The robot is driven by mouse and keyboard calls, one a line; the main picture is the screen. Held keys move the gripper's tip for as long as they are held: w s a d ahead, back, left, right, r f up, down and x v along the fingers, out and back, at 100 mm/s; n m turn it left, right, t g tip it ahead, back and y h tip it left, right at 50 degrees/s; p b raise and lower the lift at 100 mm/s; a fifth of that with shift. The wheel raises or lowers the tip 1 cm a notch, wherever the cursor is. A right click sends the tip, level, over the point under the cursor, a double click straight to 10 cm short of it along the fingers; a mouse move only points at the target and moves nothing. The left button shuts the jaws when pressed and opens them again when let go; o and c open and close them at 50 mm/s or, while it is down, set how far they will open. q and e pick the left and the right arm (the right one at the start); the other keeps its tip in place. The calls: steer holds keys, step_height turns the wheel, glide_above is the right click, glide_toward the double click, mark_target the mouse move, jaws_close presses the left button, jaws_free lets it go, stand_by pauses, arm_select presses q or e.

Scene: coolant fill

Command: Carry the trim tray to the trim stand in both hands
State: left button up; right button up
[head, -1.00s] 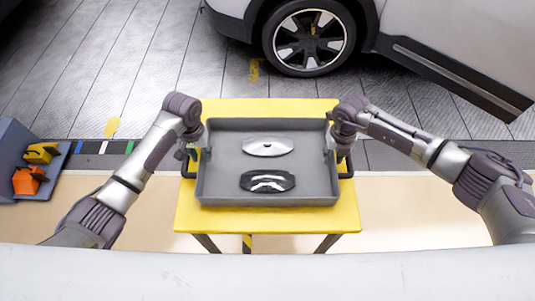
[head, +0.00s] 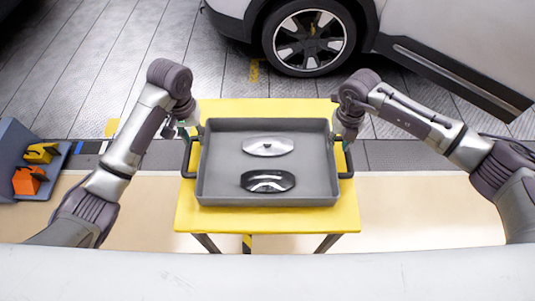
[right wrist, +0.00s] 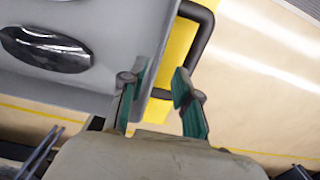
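The grey trim tray (head: 268,198) sits flat on a yellow stand (head: 268,220). It holds a silver oval part (head: 268,146) and a black glossy part (head: 267,182), which also shows in the right wrist view (right wrist: 45,48). Black handles stick out on its left (head: 186,160) and right (head: 348,163) sides. My left gripper (head: 178,131) is above and just outside the left handle, apparently open and empty. My right gripper (head: 345,138) is above the tray's right side. In the right wrist view its fingers (right wrist: 160,98) are apart, near the right handle (right wrist: 204,45), gripping nothing.
A white car with a wheel (head: 308,38) stands beyond the stand. A blue-grey bin rack (head: 20,150) with orange (head: 27,180) and yellow (head: 40,152) items is at the far left. The floor beside the stand is clear.

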steer(key=shift+r, duration=2.4)
steer(key=shift+f, duration=0.1)
